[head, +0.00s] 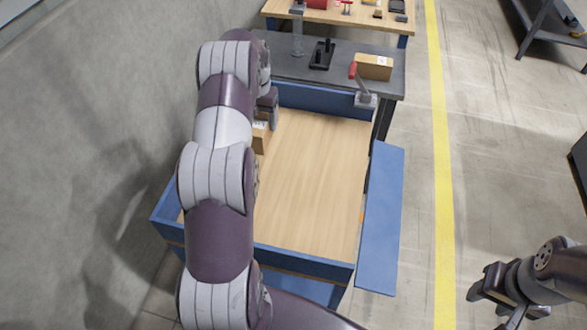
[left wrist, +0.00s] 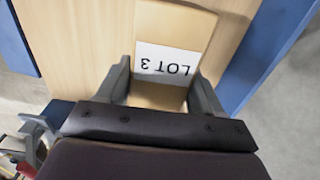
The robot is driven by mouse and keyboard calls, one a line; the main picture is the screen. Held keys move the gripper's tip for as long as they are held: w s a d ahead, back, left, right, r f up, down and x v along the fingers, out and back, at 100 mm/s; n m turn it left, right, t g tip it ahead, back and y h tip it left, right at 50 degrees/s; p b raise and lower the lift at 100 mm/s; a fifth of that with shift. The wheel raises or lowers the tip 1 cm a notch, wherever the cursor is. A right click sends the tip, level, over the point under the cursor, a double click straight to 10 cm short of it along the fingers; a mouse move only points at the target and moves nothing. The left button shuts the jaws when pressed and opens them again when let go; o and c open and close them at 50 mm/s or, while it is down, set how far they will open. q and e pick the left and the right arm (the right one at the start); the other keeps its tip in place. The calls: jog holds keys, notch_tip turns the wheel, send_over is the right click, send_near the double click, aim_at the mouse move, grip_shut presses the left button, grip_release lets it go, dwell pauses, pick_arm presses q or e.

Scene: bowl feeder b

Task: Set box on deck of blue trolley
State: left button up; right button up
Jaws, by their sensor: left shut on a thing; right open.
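The blue trolley (head: 303,265) has a pale wooden deck (head: 315,170) with low blue walls. A brown cardboard box (head: 260,139) shows partly behind my left arm at the left of the deck. In the left wrist view the box (left wrist: 188,26) has a white "LOT 3" label. My left gripper (head: 267,110) is shut on the box, with one finger on each side. The box is over the deck; I cannot tell whether its underside touches. My right gripper (head: 491,294) is open and empty, over the floor at lower right.
A blue panel (head: 383,220) hangs out along the trolley's right side. A grey table (head: 290,69) behind holds another cardboard box (head: 374,67), a black fixture (head: 322,54) and a red-handled clamp (head: 362,88). The deck's middle and right are bare. A wall is at left.

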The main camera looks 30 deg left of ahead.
aim_at(265, 141)
pick_arm(q)
notch_tip(265, 141, down, 2)
jog(key=shift+s+b, duration=0.1)
jog(key=shift+b, duration=0.75)
jog(key=s+d+f+b, duration=0.1)
jog(key=b, duration=0.2)
jog(key=s+d+f+b, duration=0.1)
jog(key=f+b, duration=0.1)
jog(key=b, duration=0.1)
jog(key=shift+d, duration=0.3)
jog(key=s+d+f, duration=0.3)
jog(key=s+f, duration=0.1)
jog(key=f, duration=0.1)
jog(key=s+d+f, duration=0.1)
jog(key=d+f, duration=0.1)
jog(key=shift+s+d+f, duration=0.3)
jog(key=shift+s+d, duration=0.05)
jog(key=shift+s, duration=0.05)
jog(key=shift+b, duration=0.3)
